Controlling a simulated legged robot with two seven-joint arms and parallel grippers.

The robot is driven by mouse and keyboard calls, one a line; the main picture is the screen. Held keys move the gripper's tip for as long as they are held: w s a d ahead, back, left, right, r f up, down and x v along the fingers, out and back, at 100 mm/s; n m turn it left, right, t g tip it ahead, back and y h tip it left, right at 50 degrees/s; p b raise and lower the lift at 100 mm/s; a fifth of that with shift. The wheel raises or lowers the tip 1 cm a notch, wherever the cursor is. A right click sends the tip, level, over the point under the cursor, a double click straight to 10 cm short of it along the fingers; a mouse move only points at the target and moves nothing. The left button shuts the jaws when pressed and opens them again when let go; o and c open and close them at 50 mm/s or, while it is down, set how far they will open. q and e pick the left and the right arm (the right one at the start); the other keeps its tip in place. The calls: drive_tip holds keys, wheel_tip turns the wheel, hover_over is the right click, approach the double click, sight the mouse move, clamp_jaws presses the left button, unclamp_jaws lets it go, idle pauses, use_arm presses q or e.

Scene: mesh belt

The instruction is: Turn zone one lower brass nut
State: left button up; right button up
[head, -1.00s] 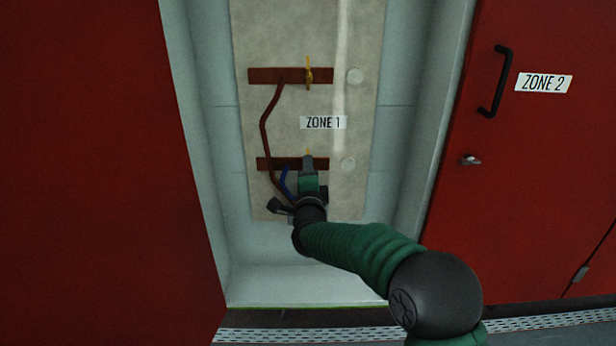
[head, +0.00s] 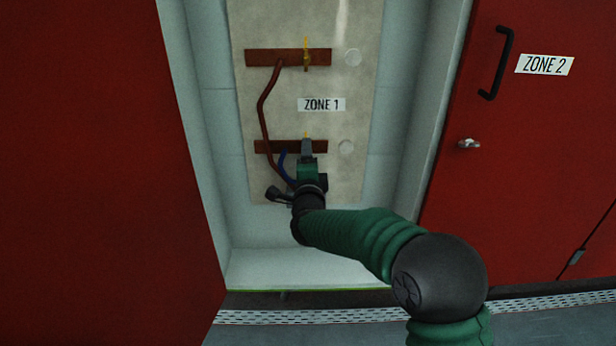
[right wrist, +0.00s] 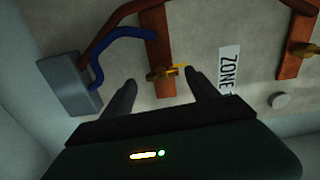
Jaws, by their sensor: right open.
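The lower brass nut (right wrist: 168,73) sits on the lower red-brown bar (right wrist: 158,45) of the Zone 1 panel, with a yellow piece sticking out from it. In the head view only the nut's yellow tip (head: 306,134) shows above my right gripper (head: 307,150), which hides the rest. In the right wrist view my right gripper (right wrist: 160,78) is open and empty. Its two dark fingers point at the nut, one on either side in the picture; I cannot tell whether either touches it. My left gripper is in neither view.
An upper bar (head: 265,58) carries another brass nut (head: 306,55). A red cable (head: 261,115) and a blue cable (right wrist: 110,50) run near a grey box (right wrist: 70,85). The recess has pale side walls; red doors flank it, the right one with a black handle (head: 495,62).

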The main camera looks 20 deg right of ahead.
drive_tip(key=p+v, duration=0.1)
drive_tip(key=v, duration=1.4)
drive_tip(key=shift+s, duration=0.2)
